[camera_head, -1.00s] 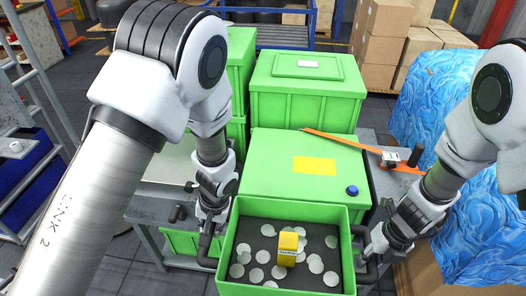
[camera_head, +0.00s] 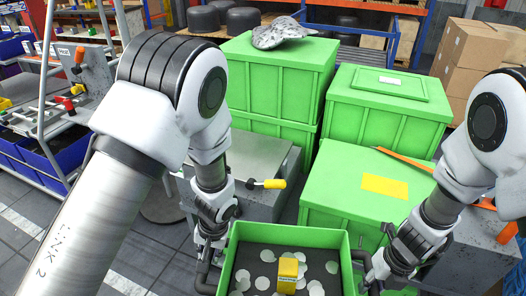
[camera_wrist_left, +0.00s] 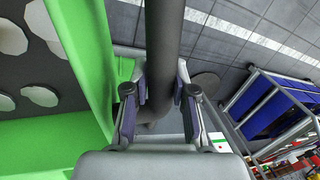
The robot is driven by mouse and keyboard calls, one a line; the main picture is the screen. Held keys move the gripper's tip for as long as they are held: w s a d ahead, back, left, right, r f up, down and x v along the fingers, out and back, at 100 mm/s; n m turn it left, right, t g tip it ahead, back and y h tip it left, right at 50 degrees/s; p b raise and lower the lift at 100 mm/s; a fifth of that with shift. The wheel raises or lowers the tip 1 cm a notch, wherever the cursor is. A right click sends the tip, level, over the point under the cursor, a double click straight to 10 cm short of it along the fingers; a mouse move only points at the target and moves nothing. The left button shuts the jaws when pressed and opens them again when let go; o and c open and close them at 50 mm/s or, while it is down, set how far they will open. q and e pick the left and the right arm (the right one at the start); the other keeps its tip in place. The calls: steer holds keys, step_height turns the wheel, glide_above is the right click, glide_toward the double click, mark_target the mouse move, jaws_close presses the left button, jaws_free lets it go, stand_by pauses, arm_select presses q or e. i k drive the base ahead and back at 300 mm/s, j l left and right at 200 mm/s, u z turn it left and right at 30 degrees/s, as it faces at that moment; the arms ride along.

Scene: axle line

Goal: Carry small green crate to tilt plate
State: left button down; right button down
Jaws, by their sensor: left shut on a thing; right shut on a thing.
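The small green crate (camera_head: 290,237) is at the bottom centre of the head view, held level in front of me. Inside are several pale discs on a dark floor and a yellow block (camera_head: 287,275). My left gripper (camera_head: 207,262) is shut on the dark handle at its left side. In the left wrist view the fingers (camera_wrist_left: 155,105) close around that handle bar (camera_wrist_left: 165,45), beside the green wall (camera_wrist_left: 85,50). My right gripper (camera_head: 372,272) is shut on the right handle. I cannot surely identify the tilt plate; a grey metal stand (camera_head: 262,155) with a yellow-handled lever (camera_head: 272,184) stands beyond the crate.
Large lidded green boxes (camera_head: 275,75) stand stacked ahead, with more at right (camera_head: 385,115). A closer green box (camera_head: 350,200) is just beyond the crate. A rack with blue bins (camera_head: 55,155) is at left. Open floor (camera_head: 85,235) lies at lower left.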

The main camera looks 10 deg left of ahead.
mark_target(238, 150)
steer(key=i+j+u, duration=0.2)
steer(key=j+u, duration=0.15)
steer(key=u, duration=0.15)
steer(key=i+j+u, duration=0.25)
steer(key=u, duration=0.25)
